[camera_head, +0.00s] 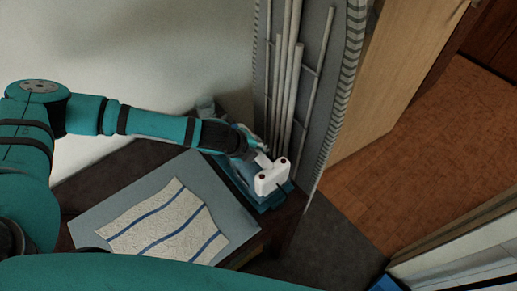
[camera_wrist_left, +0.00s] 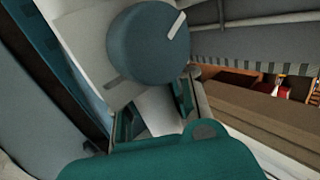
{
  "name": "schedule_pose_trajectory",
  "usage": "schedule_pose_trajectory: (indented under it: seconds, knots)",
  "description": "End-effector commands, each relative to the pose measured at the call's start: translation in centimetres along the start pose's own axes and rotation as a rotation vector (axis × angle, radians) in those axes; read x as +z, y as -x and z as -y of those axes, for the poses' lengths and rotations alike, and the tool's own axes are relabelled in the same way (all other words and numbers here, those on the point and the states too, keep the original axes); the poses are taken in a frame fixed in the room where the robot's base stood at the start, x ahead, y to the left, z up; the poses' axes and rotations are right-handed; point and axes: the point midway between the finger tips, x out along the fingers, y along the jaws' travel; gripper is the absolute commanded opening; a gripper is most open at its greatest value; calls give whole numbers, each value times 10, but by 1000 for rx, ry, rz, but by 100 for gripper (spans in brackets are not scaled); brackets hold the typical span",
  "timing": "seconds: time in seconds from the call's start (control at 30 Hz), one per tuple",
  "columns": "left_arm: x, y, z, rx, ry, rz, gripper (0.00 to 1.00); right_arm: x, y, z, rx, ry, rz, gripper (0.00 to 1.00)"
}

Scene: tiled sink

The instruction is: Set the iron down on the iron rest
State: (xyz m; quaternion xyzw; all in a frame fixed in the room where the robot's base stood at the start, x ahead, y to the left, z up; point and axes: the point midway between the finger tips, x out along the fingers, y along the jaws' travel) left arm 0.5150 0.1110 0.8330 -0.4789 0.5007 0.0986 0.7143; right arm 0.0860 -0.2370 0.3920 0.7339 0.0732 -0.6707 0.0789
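The iron (camera_head: 272,178), white with two brown spots on the end facing the camera, is beyond the far right end of the ironing board in the head view. It is over a blue-teal base (camera_head: 268,201) that looks like the iron rest; whether they touch is unclear. My left gripper (camera_head: 248,146) is at the iron's upper left, its fingertips hard to make out. In the left wrist view, the two dark teal fingers (camera_wrist_left: 153,110) have a pale part between them, just below a grey-blue round part (camera_wrist_left: 150,42) with a white mark. Their grip on it is unclear. My right gripper is not in view.
A grey ironing board (camera_head: 105,212) bears a white cloth with blue stripes (camera_head: 165,225). Pale pipes (camera_head: 285,75) stand in a recess right behind the iron. A wooden door (camera_head: 385,75) and open brown tiled floor (camera_head: 430,150) lie to the right.

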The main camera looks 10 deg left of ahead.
Motion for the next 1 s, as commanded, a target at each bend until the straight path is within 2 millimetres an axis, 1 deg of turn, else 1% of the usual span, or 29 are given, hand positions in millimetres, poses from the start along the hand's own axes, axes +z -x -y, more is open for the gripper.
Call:
schedule_pose_trajectory:
  seconds: [0.03,0.73,1.0]
  knots:
    - [0,1,4,-9,-2,0,0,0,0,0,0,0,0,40]
    - [0,-5,-1,-8,-2,0,0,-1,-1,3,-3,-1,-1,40]
    - [0,-6,-3,-3,-1,0,34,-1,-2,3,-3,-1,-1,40]
